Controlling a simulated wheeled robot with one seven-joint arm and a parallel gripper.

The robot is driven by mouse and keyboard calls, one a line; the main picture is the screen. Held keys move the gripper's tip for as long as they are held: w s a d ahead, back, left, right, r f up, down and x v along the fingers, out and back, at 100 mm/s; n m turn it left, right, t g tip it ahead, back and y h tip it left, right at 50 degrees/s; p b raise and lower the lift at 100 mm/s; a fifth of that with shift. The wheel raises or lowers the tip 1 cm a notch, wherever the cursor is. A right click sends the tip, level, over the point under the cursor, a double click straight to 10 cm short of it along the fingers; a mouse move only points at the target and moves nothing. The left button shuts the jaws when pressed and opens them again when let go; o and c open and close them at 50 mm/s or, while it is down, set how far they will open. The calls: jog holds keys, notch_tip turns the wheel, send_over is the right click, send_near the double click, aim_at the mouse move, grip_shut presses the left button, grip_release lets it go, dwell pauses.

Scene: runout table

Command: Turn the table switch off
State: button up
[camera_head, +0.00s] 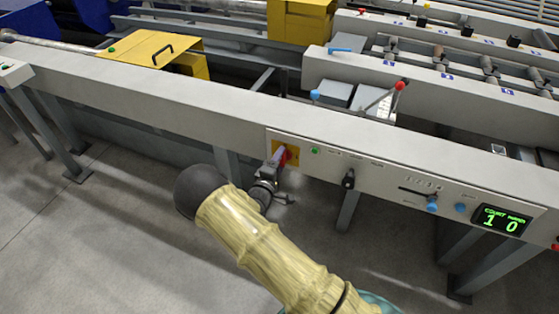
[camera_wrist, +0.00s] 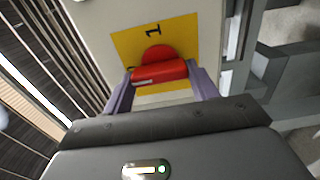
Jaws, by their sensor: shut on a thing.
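The table switch is a red rotary handle (camera_head: 284,156) on a yellow plate (camera_head: 292,148) at the left end of the white panel on the table's front side. In the wrist view the red handle (camera_wrist: 159,72) lies between the two purple-grey fingers of my gripper (camera_wrist: 160,80). The yellow plate (camera_wrist: 185,36) behind it bears a "1" mark. My gripper (camera_head: 272,168) is shut on the handle in the head view too, with the fingers partly hidden.
A red-tipped lever (camera_head: 399,87) stands above. Bare floor lies in front.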

jog(key=shift+f, duration=0.1)
jog(key=o, duration=1)
jog(key=v, duration=1.7)
jog(key=shift+s+p, duration=0.2)
jog(key=shift+p, duration=0.1)
jog(key=shift+a, duration=0.1)
